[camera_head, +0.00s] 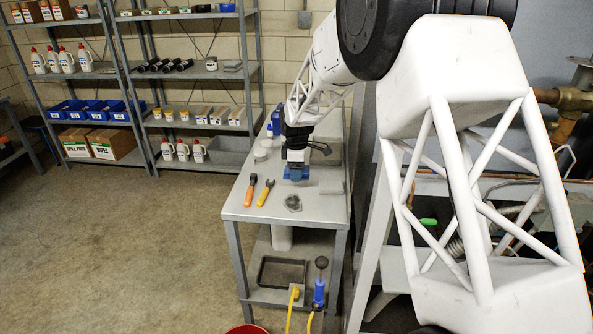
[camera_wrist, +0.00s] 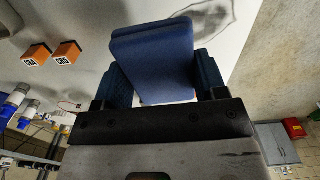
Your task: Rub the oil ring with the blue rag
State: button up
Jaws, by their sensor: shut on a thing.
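My gripper (camera_head: 296,165) is over the grey bench top, pointing down, shut on the blue rag (camera_head: 296,173). In the wrist view the rag (camera_wrist: 155,62) is a folded dark-blue pad between the two blue-padded fingers (camera_wrist: 160,85). I cannot tell whether it touches the bench. The oil ring (camera_head: 293,203) looks like a dark grey, uneven ring mark on the bench, just nearer the front edge than the rag. In the wrist view a dark curved outline of the ring (camera_wrist: 230,22) shows beyond the rag, which hides part of it.
Blue bottles and a pale round item stand behind left. Stocked shelves (camera_head: 200,130) are farther back.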

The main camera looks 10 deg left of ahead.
aim_at(296, 193)
jog(key=shift+f, duration=3.85)
jog(key=shift+s+r, duration=0.25)
jog(key=shift+s, duration=0.1)
jog(key=shift+s+f, duration=0.2)
jog(key=shift+s, duration=1.15)
jog(key=shift+s+f, duration=0.2)
jog(key=shift+s, duration=1.15)
jog(key=shift+s+r, duration=0.15)
jog(key=shift+s, duration=0.55)
jog(key=shift+s+f, duration=0.2)
jog(key=shift+s, duration=0.7)
jog(key=shift+s+r, duration=0.2)
jog(key=shift+s, duration=0.4)
jog(key=shift+s+r, duration=0.15)
jog(key=shift+s, duration=0.05)
jog(key=shift+w+f, duration=0.3)
jog(key=shift+w, duration=0.3)
jog(key=shift+w+r, duration=0.3)
jog(key=shift+w+f, duration=0.35)
jog(key=shift+w, duration=0.2)
jog(key=shift+w+r, duration=0.2)
jog(key=shift+w, duration=0.6)
jog(key=shift+w+f, duration=0.15)
jog(key=shift+w, duration=0.2)
jog(key=shift+w+r, duration=0.2)
jog(key=shift+w, duration=2.7)
jog(key=shift+s+r, duration=0.1)
jog(key=shift+r, duration=3.8)
